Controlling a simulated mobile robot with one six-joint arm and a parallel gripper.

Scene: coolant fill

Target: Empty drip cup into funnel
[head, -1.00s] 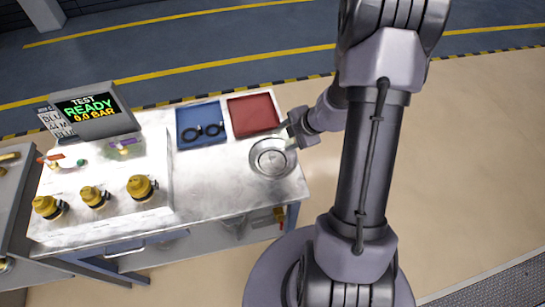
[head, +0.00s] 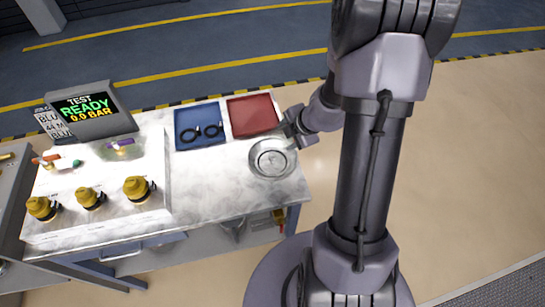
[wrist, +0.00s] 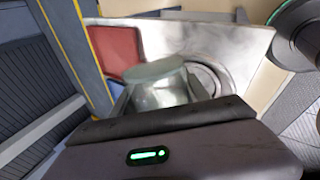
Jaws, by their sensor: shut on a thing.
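The drip cup (wrist: 158,88) is a pale, see-through cup in the wrist view. My gripper (wrist: 155,100) is shut on it, with a finger on each side. In the head view my gripper (head: 289,133) is at the far right rim of the round metal funnel (head: 272,160), set in the bench top. The cup is small and hard to make out there, at the funnel's far edge. In the wrist view the funnel (wrist: 213,80) shows as a ring behind the cup, partly hidden by it. I cannot tell the cup's tilt or whether it holds liquid.
A red tray (head: 252,116) and a blue tray (head: 197,117) with black rings lie at the bench's back. Several yellow-capped fittings (head: 138,189) stand at the left, below a display (head: 88,108) reading TEST READY 0.0 BAR. The bench top between is clear.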

